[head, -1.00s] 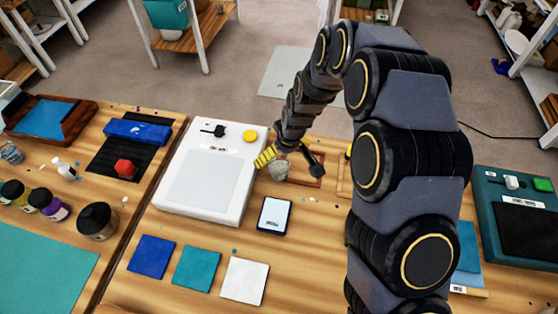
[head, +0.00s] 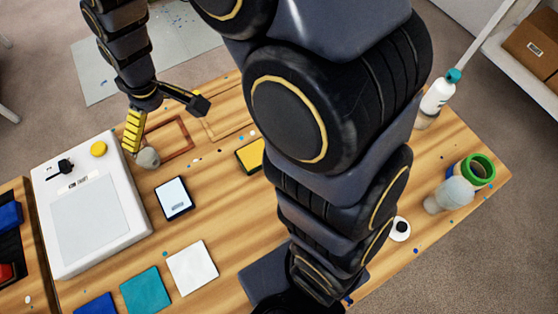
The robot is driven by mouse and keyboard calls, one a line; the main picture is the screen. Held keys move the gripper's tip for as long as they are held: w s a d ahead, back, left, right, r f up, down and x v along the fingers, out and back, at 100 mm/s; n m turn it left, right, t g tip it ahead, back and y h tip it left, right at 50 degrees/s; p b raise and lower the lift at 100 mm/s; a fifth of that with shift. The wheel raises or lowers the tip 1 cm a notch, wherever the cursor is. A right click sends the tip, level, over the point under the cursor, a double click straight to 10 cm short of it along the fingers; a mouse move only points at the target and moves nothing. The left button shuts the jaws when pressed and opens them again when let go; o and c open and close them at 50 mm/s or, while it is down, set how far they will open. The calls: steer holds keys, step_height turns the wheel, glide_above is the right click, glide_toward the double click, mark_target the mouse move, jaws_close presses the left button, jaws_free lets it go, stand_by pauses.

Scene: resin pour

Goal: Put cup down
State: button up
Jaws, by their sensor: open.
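A small greyish cup-like object (head: 149,159) rests on the wooden table, just right of the white scale (head: 92,210). My gripper (head: 166,118) is open above and behind it, with its yellow finger just to the object's upper left and its black fingertip apart to the right. I cannot tell whether the yellow finger touches it. Nothing shows between the fingertips. A thin brown frame (head: 186,150) lies flat on the table just right of the object.
A phone-like device (head: 173,198) and several coloured squares, one of them white (head: 192,268), lie in front. A yellow-edged item (head: 250,156) lies further right. A grey cup (head: 452,194), a green-rimmed container (head: 478,170) and a white bottle (head: 437,97) stand at the right. My arm hides the table's middle.

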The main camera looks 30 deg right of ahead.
steer(key=s+d+r+m+g, duration=0.1)
steer(key=s+d+r+m, duration=0.1)
steer(key=s, duration=0.5)
steer(key=s+d+r+m+h, duration=0.1)
steer(key=s+d+r+m, duration=0.1)
steer(key=s+d+r, duration=0.2)
steer(key=s+d+r+m+g, duration=0.1)
steer(key=s+d+r+m, duration=0.1)
steer(key=s+d, duration=0.4)
steer(key=shift+s+r+m+g, duration=0.3)
steer(key=shift+s+r+m, duration=0.15)
steer(key=shift+s, duration=2.3)
